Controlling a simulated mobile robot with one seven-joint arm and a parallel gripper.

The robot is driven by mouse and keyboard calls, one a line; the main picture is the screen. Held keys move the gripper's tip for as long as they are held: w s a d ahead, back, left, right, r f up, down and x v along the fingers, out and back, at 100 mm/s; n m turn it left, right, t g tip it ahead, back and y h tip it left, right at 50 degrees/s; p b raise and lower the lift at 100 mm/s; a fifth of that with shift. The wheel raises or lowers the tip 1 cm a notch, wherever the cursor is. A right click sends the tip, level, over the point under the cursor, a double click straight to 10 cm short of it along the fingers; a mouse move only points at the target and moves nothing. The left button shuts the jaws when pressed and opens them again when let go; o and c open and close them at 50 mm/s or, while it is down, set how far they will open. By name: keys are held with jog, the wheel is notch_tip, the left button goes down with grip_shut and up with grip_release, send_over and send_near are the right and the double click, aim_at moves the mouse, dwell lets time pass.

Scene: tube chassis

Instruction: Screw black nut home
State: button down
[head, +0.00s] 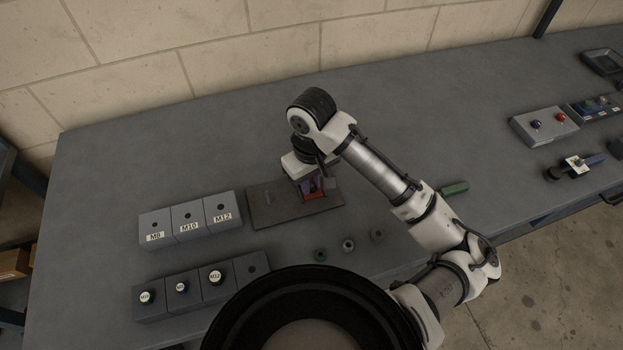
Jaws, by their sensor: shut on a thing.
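My gripper (313,190) points down over the right part of a dark flat plate (290,213) in the middle of the bench. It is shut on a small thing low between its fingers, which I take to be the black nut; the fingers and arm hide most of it. Reddish and purple parts show around the fingers. I cannot see the thread under it, nor how far down the nut sits. A thin upright stud (268,198) stands on the left part of the plate, apart from my gripper.
Grey blocks labelled M8, M10 and M12 (188,224) stand left of the plate. A front row of blocks (183,300) carries round labelled knobs. Three small rings (348,245) lie in front. A green part (454,188) lies beyond my arm. A button box (545,128) stands far right.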

jog(key=m, duration=0.4)
jog(key=shift+f, duration=0.1)
jog(key=shift+m, duration=0.6)
jog(key=m, duration=0.4)
jog(key=c, duration=1.5)
grip_release()
